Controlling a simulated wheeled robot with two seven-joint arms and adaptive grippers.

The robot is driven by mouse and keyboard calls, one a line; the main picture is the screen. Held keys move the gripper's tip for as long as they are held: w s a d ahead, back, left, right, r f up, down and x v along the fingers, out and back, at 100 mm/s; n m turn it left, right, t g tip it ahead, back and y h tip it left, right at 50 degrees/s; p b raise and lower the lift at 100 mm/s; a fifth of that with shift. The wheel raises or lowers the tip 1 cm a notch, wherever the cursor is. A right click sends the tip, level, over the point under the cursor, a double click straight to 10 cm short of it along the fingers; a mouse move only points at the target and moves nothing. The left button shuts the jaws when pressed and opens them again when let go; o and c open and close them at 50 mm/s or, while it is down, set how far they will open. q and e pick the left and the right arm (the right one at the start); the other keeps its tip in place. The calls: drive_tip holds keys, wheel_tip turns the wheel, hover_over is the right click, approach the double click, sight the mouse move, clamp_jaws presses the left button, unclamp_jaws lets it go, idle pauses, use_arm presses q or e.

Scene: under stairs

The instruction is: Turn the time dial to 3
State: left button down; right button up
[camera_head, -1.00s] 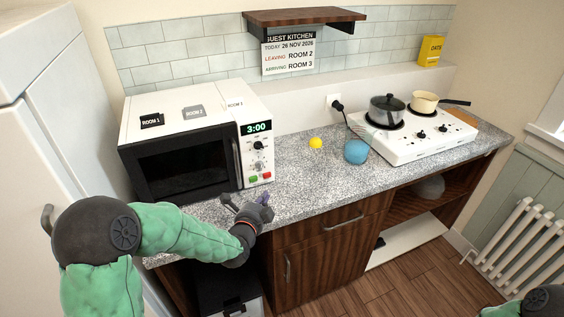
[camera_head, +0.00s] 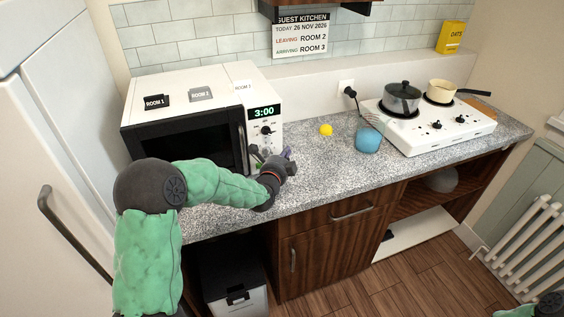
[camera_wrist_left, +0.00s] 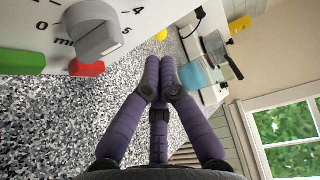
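The white microwave (camera_head: 147,98) stands at the left of the counter with a black door and a display reading 3:00. A black dial (camera_head: 266,131) shows under the display. In the left wrist view, a grey time dial (camera_wrist_left: 93,32) sits beside the printed "4", "5", "0" and "min", close to a green button (camera_wrist_left: 20,62) and a red button (camera_wrist_left: 87,68). I cannot tell its exact setting. My left gripper (camera_wrist_left: 160,62) is shut and empty, its purple fingertips together, in front of the panel and apart from the dial. My left gripper (camera_head: 275,160) hides the lower panel in the head view.
A yellow ball (camera_head: 326,130) and a blue cup (camera_head: 368,140) with a whisk stand right of the microwave. A white hob (camera_head: 425,132) with two pots is farther right. The counter (camera_head: 330,170) is clear in front of the ball. A fridge (camera_head: 45,150) stands at the left.

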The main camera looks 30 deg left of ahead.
sight(267, 152)
use_arm(q)
drive_tip(key=shift+s+a+r+b, duration=0.2)
drive_tip(key=shift+s+a, duration=0.45)
drive_tip(key=shift+s, duration=0.15)
drive_tip(key=shift+s+a+r+b, duration=0.15)
drive_tip(key=shift+s+a+r, duration=0.05)
drive_tip(key=shift+s+a, duration=0.5)
drive_tip(key=shift+s+d, duration=0.1)
drive_tip(key=shift+s+a+b, duration=0.25)
drive_tip(key=shift+b, duration=0.7)
drive_tip(key=shift+a+r, duration=0.1)
drive_tip(key=shift+r, duration=0.05)
